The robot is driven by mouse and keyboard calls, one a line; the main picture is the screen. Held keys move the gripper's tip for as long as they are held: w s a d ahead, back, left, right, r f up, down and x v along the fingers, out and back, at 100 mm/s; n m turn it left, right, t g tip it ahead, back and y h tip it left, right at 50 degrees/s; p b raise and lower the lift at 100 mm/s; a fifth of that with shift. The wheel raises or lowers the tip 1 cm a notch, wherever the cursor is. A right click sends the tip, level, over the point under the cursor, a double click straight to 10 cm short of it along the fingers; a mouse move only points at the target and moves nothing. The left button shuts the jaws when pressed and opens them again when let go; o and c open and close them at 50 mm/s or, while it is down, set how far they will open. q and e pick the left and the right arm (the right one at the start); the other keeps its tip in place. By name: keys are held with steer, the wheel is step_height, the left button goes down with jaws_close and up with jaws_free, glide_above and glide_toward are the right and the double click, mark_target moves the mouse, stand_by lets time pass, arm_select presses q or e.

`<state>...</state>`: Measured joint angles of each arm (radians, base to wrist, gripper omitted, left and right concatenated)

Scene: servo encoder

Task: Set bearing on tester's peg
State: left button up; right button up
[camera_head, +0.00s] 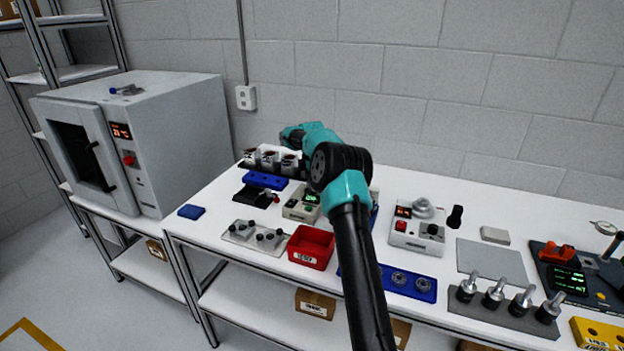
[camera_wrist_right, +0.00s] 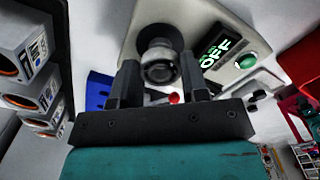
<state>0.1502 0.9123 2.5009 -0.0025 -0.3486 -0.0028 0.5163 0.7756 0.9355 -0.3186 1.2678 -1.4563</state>
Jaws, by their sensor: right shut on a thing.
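My right gripper (camera_wrist_right: 158,82) is shut on a small dark grey ring, the bearing (camera_wrist_right: 160,70), held between its two fingertips. Just beyond it in the wrist view is the pale tester (camera_wrist_right: 193,22), with a green "OFF" display and a green button. The bearing overlaps a round dark part of the tester, and I cannot tell whether it touches the peg, which is hidden. In the head view the tester (camera_head: 297,211) stands mid-table, partly behind my right arm. The gripper's fingertips are hidden there. My left gripper is not in view.
A red bin (camera_head: 311,246) and a blue tray (camera_head: 428,295) with bearings stand near the front edge. A second pale device (camera_head: 417,229) with a red display is to the right. An oven (camera_head: 150,140) stands far left.

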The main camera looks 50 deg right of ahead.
steer(key=shift+f, duration=0.65)
stand_by(0.3)
steer(key=o, duration=1.3)
steer(key=shift+o, duration=0.2)
steer(key=shift+r, duration=2.95)
